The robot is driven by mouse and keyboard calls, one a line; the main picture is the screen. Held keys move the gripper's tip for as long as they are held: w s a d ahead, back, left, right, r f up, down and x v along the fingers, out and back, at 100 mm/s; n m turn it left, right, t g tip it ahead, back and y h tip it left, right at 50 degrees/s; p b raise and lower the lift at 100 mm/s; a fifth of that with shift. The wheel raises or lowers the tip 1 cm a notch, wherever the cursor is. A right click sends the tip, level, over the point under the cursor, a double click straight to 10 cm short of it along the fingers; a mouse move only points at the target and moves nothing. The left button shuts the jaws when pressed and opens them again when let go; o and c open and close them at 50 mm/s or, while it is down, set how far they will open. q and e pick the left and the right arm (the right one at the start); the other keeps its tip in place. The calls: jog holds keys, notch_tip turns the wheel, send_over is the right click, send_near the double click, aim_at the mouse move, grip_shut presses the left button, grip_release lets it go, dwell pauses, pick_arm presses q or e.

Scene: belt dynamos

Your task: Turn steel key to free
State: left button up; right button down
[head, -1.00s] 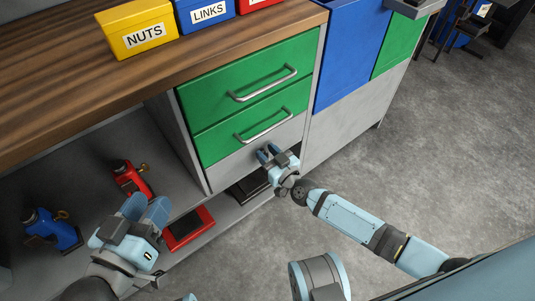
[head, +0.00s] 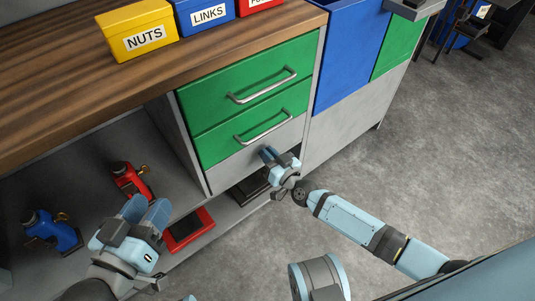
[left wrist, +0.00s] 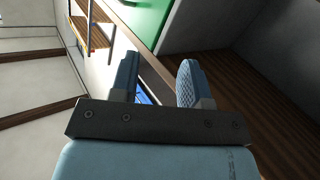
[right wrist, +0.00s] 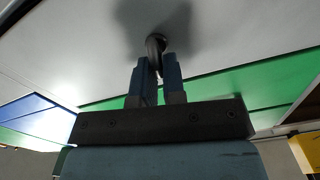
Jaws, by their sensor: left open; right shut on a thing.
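The steel key (right wrist: 156,44) shows in the right wrist view as a dark metal piece standing out from a pale grey panel (right wrist: 230,35). My right gripper (right wrist: 157,75) is shut on it, with the fingertips close to the panel. In the head view my right gripper (head: 268,154) is at the grey front (head: 232,166) below the green drawers, and it hides the key. The key's exact angle cannot be told. My left gripper (head: 148,211) is open and empty, in front of the lower shelf; its spread fingers show in the left wrist view (left wrist: 158,82).
Two green drawers (head: 240,75) with bar handles are above my right gripper. A blue device (head: 50,232), a red device (head: 130,180) and a red tray (head: 190,230) are near my left gripper. A black tray (head: 248,187) lies below the right one.

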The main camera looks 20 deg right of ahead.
jog(key=m, duration=0.2)
jog(key=shift+d+f+m, duration=0.1)
jog(key=shift+d+m, duration=0.1)
jog(key=shift+m, duration=0.2)
pick_arm(q)
jog(key=w+a+m+t+b, duration=0.1)
jog(key=m+b, duration=0.1)
jog(key=b, duration=0.1)
jog(key=shift+w, duration=0.35)
pick_arm(e)
jog(key=m, duration=0.4)
jog(key=f+m, duration=0.1)
jog(key=m, duration=0.3)
jog(key=d+m, duration=0.1)
jog(key=m, duration=0.3)
jog(key=shift+w+f+m, duration=0.25)
jog(key=shift+f+m, duration=0.05)
pick_arm(q)
jog(key=shift+w+r+h, duration=0.1)
jog(key=shift+r+h, duration=0.1)
jog(key=shift+h, duration=0.1)
pick_arm(e)
jog(key=c, duration=1.2)
grip_release()
pick_arm(q)
jog(key=shift+f, duration=0.15)
pick_arm(e)
jog(key=shift+s, duration=0.1)
